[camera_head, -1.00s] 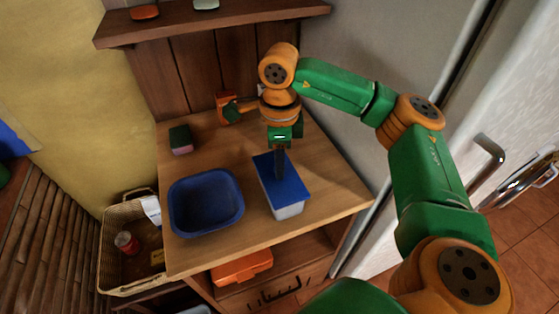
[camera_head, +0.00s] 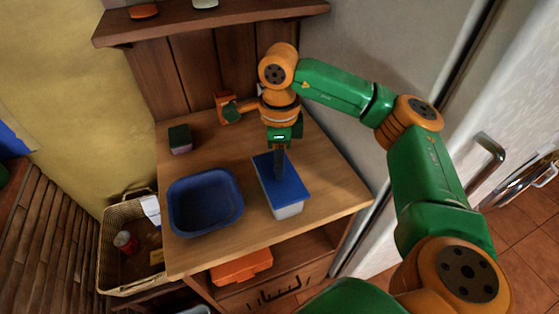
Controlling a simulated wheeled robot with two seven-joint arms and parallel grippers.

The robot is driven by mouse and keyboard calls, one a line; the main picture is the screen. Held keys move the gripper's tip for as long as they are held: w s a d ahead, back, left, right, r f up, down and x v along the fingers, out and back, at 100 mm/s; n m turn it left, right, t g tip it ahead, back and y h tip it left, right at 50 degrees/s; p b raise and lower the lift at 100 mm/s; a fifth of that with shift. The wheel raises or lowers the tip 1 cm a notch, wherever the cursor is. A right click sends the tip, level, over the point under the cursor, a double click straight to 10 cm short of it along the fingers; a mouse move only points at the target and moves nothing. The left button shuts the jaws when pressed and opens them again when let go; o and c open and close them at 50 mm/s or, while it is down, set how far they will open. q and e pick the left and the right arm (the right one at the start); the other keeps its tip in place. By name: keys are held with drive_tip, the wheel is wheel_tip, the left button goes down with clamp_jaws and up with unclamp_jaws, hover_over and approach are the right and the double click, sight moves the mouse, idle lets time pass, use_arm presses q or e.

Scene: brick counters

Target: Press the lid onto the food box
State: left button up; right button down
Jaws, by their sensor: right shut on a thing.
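The food box (camera_head: 289,211) is a white, light-walled box on the wooden counter, right of the blue basin. The blue lid (camera_head: 290,187) lies on top of it and covers its opening; whether its edges are fully seated is too small to tell. My right gripper (camera_head: 280,176) comes straight down from above onto the lid's far half, its dark fingers shut and touching or nearly touching the lid. What lies between the fingertips is hidden. My left gripper does not show.
A blue basin (camera_head: 205,203) stands left of the box. A green and pink sponge (camera_head: 180,139) and an orange object (camera_head: 226,106) are at the back. A wicker basket (camera_head: 120,277) stands at the left and a fridge at the right. The counter's front right is clear.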

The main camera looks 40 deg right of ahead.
idle(0.4)
drive_tip(key=shift+c, duration=0.6)
unclamp_jaws()
wheel_tip(320, 180, up, 7)
drive_tip(key=p, duration=0.6)
drive_tip(key=shift+r, duration=0.1)
clamp_jaws()
drive_tip(key=shift+f, duration=0.25)
idle(1.1)
drive_tip(key=shift+f+b, duration=2.65)
drive_tip(key=shift+f, duration=0.4)
